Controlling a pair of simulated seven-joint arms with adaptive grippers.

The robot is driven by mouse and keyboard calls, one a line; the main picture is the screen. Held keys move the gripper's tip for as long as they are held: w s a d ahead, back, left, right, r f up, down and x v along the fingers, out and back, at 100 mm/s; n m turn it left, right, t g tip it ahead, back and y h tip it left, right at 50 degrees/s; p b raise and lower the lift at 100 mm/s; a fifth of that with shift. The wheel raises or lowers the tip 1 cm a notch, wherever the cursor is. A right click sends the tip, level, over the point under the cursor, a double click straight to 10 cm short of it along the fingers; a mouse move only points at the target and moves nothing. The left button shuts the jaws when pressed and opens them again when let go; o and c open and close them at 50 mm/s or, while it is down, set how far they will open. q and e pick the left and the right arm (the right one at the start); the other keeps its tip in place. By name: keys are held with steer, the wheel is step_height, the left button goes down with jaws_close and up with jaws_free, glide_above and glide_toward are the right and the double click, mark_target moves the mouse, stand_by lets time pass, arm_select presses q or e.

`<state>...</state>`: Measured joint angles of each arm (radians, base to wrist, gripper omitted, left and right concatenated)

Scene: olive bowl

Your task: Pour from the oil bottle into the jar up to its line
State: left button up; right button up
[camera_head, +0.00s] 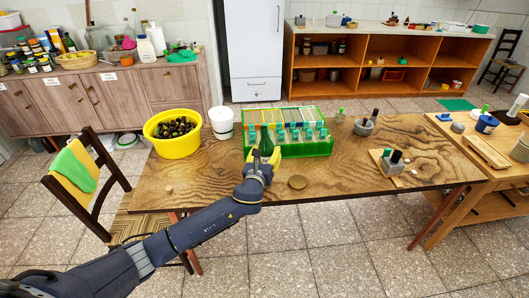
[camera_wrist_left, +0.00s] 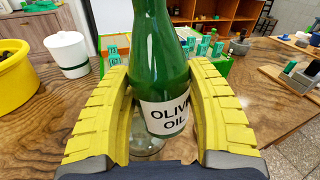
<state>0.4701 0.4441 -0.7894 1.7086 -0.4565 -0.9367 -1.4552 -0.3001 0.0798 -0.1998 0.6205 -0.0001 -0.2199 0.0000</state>
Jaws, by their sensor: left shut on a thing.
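The oil bottle (camera_wrist_left: 162,60) is green glass with a white "OLIVE OIL" label (camera_wrist_left: 168,115). It stands between the yellow fingers of my left gripper (camera_wrist_left: 160,125), which is shut on it. In the head view my left gripper (camera_head: 262,167) holds the bottle (camera_head: 266,141) close in front of the green crate; the bottle looks about upright. A clear glass vessel (camera_wrist_left: 146,150) shows partly under and behind the bottle in the left wrist view; I cannot tell whether it is the jar. No fill line is readable. My right gripper is out of view.
The green crate (camera_head: 308,149) holds several small bottles. A yellow bowl (camera_head: 173,146) of dark olives and a white tub (camera_head: 221,122) stand left of it. A small board (camera_head: 386,163) with little items lies right. The table's front right is clear.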

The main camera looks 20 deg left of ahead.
arm_select(q)
steer(key=shift+s+d+r+n+g+h, duration=0.15)
steer(key=shift+s+d+n+g, duration=0.1)
steer(key=shift+d+n, duration=0.45)
steer(key=shift+s+d+r+n+g+h, duration=0.15)
steer(key=shift+d+n+g, duration=0.1)
steer(key=shift+d+n, duration=0.45)
steer(key=shift+s+d+f+n, duration=0.15)
steer(key=shift+d+n, duration=0.2)
steer(key=shift+n, duration=0.05)
steer(key=shift+s+d+f+n+g+h, duration=0.15)
steer(key=shift+d+f+n, duration=0.15)
steer(key=shift+f, duration=0.15)
steer(key=shift+s+d+f+n+g+h, duration=0.1)
steer(key=shift+d+f+n+g+h, duration=0.05)
steer(key=shift+f+n, duration=0.2)
steer(key=shift+d+f+n, duration=0.2)
steer(key=shift+f+n, duration=0.05)
steer(key=shift+f, duration=0.65)
